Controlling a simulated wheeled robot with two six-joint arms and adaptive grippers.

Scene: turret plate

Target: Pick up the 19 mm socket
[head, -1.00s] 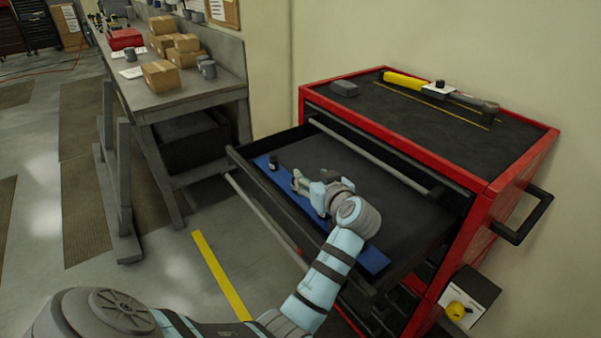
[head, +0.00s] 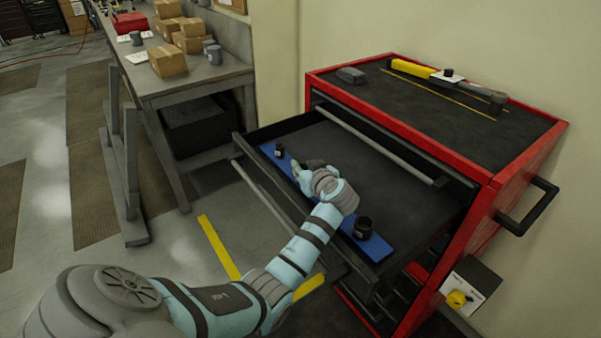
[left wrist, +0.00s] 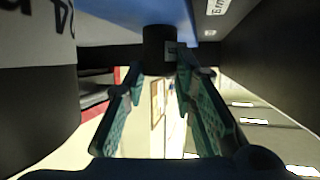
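A blue strip (head: 387,247) in the open drawer holds dark sockets. A small socket (head: 279,150) stands near its far left end and a large one (head: 363,229) near its right end. My left gripper (head: 298,168) is low over the strip between them. In the left wrist view, a dark socket (left wrist: 158,50) stands just ahead of and between the fingertips of my left gripper (left wrist: 159,66). The fingers are apart, with no clear grip on it; its label is unreadable. A large dark socket (left wrist: 38,115) fills the left edge there. My right gripper is out of view.
The drawer (head: 400,180) belongs to a red tool cabinet (head: 525,165); its walls surround the strip, and the black floor beside it is clear. A yellow-handled tool (head: 412,68) and a grey block (head: 351,75) lie on top. A workbench (head: 195,80) with boxes stands at left.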

